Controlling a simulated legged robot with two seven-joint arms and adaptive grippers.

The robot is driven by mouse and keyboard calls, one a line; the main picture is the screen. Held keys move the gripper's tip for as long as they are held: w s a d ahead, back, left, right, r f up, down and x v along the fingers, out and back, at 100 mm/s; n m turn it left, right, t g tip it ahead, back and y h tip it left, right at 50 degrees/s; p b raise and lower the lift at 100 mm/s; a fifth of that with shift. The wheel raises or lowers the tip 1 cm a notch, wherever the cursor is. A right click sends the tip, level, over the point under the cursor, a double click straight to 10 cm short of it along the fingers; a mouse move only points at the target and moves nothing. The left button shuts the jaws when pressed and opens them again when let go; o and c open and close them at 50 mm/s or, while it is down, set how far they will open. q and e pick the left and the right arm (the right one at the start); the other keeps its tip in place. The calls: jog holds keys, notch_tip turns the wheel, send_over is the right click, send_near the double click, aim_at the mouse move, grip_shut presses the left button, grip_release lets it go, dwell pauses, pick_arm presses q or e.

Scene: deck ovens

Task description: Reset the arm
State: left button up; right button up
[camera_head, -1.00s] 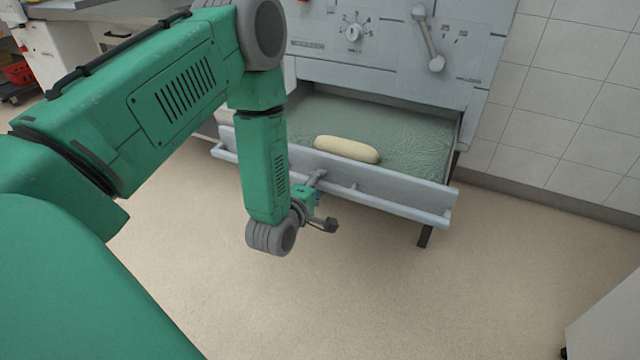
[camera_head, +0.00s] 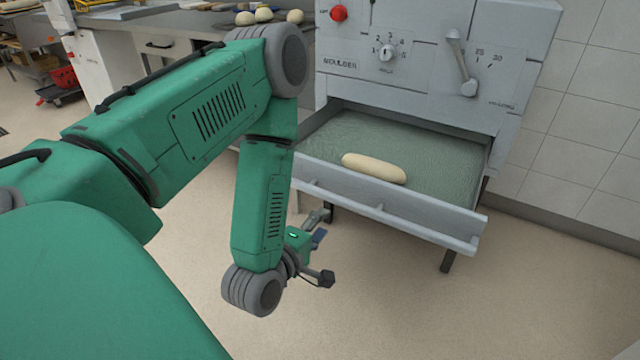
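My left arm (camera_head: 200,115) comes in from the left, bends at the elbow and hangs down in front of the moulder. My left gripper (camera_head: 322,247) points right, below the front rail of the moulder's tray. Its two fingers are spread apart, with nothing visible between them. In the picture it is apart from the rail. My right gripper is not in view.
The moulder (camera_head: 430,60) has a dial, a lever and a red button. Its pulled-out tray (camera_head: 440,222) holds a pale dough roll (camera_head: 374,168). A counter (camera_head: 180,22) with dough balls stands behind. Floor is clear at the lower right.

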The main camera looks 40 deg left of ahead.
pick_arm(q)
jog(key=shift+s, duration=0.2)
jog(key=shift+d, duration=0.1)
dwell(0.4)
jog(key=s+d+f+m+g+h+p, duration=0.3)
jog(key=d+f+m+g, duration=0.15)
jog(key=m, duration=0.25)
jog(key=s+d+f+m+g+p, duration=0.2)
jog(key=s+m+g, duration=0.3)
jog(key=s+m, duration=0.2)
jog(key=s+d+f+m+g+p, duration=0.1)
jog(key=s+d+m+g, duration=0.1)
jog(key=s+m+g, duration=0.3)
jog(key=s+m, duration=0.2)
jog(key=s, duration=0.2)
jog(key=shift+s+f+h+p, duration=0.3)
jog(key=shift+s+f+p, duration=0.1)
